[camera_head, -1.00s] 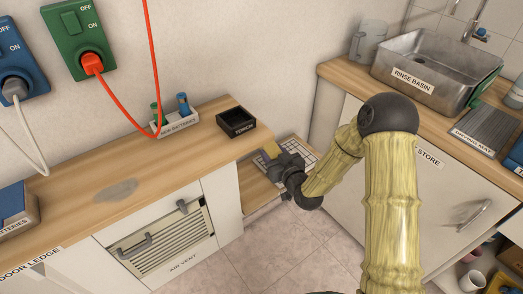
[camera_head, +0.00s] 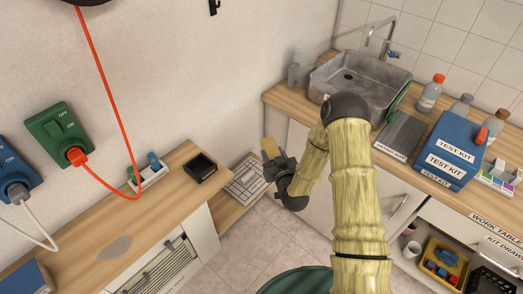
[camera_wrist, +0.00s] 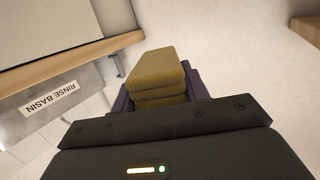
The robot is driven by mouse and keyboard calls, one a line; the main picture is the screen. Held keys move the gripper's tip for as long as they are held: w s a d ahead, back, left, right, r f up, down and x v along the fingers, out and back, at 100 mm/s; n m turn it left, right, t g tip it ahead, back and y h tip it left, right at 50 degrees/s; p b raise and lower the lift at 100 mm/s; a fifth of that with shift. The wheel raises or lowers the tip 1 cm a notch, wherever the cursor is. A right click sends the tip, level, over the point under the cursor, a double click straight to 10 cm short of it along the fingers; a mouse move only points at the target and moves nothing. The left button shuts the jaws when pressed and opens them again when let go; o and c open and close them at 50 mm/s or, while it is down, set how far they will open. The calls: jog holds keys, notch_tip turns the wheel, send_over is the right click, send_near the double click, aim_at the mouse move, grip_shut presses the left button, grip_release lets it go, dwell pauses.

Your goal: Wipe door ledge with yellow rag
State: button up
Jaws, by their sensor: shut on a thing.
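My gripper (camera_head: 274,158) is shut on the yellow rag (camera_head: 269,147), which shows as a small yellow patch at the fingertips in the head view. In the wrist view the yellow rag (camera_wrist: 155,72) is a folded, layered block between the dark fingers. The gripper is raised near the gap between the two counters. The door ledge (camera_head: 75,262) is the wooden counter at the left, with a grey smudge (camera_head: 115,248) on its top. The gripper is apart from it, to its right.
A black tray (camera_head: 201,168) and a battery holder (camera_head: 148,175) stand on the ledge. An orange cable (camera_head: 103,100) hangs over it from a green socket (camera_head: 62,135). At right are a rinse basin (camera_head: 360,78), blue test kit (camera_head: 450,150) and bottles. A lower grid panel (camera_head: 245,178) lies between.

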jog(key=s+d+r+m+h+p, duration=0.2)
jog(key=d+r+p, duration=1)
jog(key=p, duration=0.6)
jog(key=m+h, duration=0.1)
jog(key=h, duration=0.1)
jog(key=shift+s+r+t+h, duration=0.3)
jog(key=shift+t+h, duration=0.1)
jog(key=shift+d, duration=0.15)
